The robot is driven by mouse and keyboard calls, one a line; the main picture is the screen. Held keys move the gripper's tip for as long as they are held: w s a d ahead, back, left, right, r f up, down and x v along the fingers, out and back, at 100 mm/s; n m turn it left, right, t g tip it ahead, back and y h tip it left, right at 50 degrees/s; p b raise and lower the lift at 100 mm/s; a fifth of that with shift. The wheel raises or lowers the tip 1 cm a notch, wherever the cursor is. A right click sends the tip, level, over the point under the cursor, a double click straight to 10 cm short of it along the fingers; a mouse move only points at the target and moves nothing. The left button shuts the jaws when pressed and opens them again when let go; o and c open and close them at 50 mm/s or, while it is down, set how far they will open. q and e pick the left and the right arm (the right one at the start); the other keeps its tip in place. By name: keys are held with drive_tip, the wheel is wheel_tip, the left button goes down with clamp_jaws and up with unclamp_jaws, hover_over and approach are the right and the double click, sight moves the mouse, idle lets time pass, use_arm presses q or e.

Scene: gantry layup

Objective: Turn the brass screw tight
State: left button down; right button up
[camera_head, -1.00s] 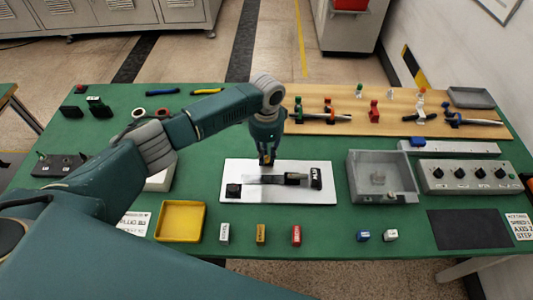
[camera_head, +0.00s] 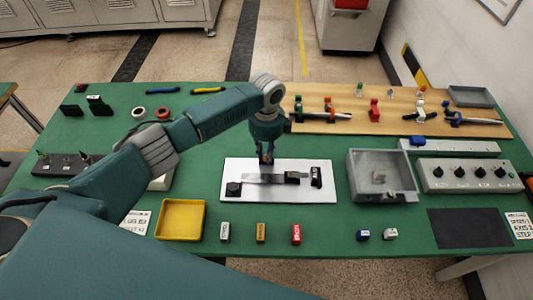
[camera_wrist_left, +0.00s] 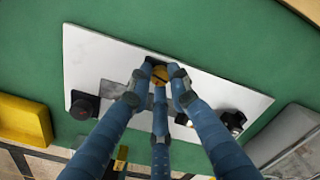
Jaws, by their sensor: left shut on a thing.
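The white plate (camera_head: 300,192) lies flat near the middle of the green table, with a grey bar (camera_head: 262,179) and dark blocks on it. My left gripper (camera_head: 266,161) points down over the plate's back part. In the left wrist view its three blue fingers (camera_wrist_left: 160,82) close around the round brass screw (camera_wrist_left: 159,73). Only part of the screw's top shows between the fingertips, and its lower part is hidden. In the head view the fingers hide the screw. My right gripper is in neither view.
A black knob (camera_head: 233,189) sits on the plate's left and a black block (camera_head: 316,177) on its right. A yellow tray (camera_head: 203,222) lies front left, a grey bin (camera_head: 411,190) to the right. Several small blocks stand along the front. A wooden board (camera_head: 460,122) lies behind.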

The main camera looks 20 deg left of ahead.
use_arm(q)
drive_tip(key=m, duration=0.3)
drive_tip(key=shift+w+r+m, duration=0.1)
drive_tip(key=shift+m, duration=0.2)
drive_tip(key=m+b, duration=0.1)
drive_tip(key=m, duration=0.2)
drive_tip(key=shift+m, duration=0.3)
drive_tip(key=m+b, duration=0.1)
drive_tip(key=m, duration=0.3)
drive_tip(key=shift+m, duration=1.2)
drive_tip(key=c, duration=1.6)
unclamp_jaws()
drive_tip(key=shift+c, duration=0.2)
